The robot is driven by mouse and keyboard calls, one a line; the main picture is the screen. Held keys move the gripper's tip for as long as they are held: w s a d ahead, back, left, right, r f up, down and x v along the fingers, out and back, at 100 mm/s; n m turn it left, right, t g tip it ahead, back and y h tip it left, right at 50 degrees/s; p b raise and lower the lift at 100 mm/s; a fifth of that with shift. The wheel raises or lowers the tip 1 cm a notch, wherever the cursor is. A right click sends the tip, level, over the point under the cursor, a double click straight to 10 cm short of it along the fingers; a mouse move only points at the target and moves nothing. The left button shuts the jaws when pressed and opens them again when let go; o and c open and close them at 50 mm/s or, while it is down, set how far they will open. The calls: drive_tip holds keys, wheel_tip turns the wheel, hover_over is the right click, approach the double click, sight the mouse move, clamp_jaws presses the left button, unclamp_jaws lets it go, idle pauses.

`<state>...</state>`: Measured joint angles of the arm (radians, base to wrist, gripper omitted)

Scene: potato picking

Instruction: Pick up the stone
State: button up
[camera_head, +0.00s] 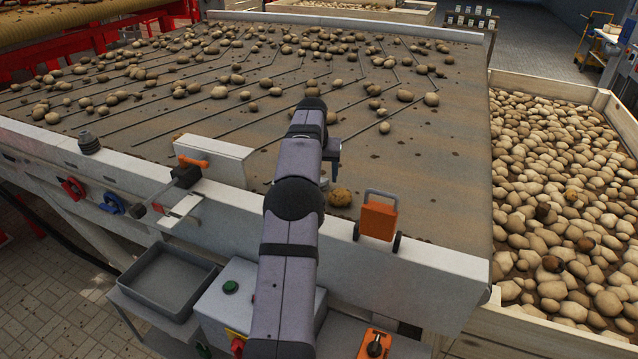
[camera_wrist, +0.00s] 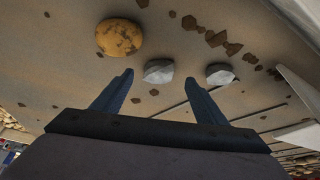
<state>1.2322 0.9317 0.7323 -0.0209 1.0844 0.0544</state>
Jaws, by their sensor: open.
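A pale grey faceted stone (camera_wrist: 158,71) lies on the brown belt, between and just beyond my gripper's fingertips in the wrist view. A second grey stone (camera_wrist: 219,74) lies to its right, outside the right finger. My gripper (camera_wrist: 158,78) is open, with nothing held. A round yellow-brown potato (camera_wrist: 119,37) with dark spots lies beyond the left finger. In the head view this potato (camera_head: 340,197) is near the belt's front edge, and a grey stone (camera_head: 324,184) shows partly behind my arm. My arm hides most of the gripper there.
Many potatoes (camera_head: 219,92) lie on the far part of the belt (camera_head: 430,170). Dark soil clumps dot the surface. A white front rail (camera_head: 440,262) carries an orange device (camera_head: 378,218). A wooden crate full of potatoes (camera_head: 484,300) stands right. A grey tray (camera_head: 165,282) sits front left.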

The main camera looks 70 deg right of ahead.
drive_tip(key=p+x, duration=0.2)
drive_tip(key=shift+s+d+f, duration=0.1)
drive_tip(key=shift+d+f, duration=0.15)
drive_tip(key=shift+f, duration=0.05)
drive_tip(key=shift+p+x, duration=0.5)
drive_tip(key=shift+x, duration=0.4)
drive_tip(key=shift+c, duration=0.2)
drive_tip(key=c, duration=1.2)
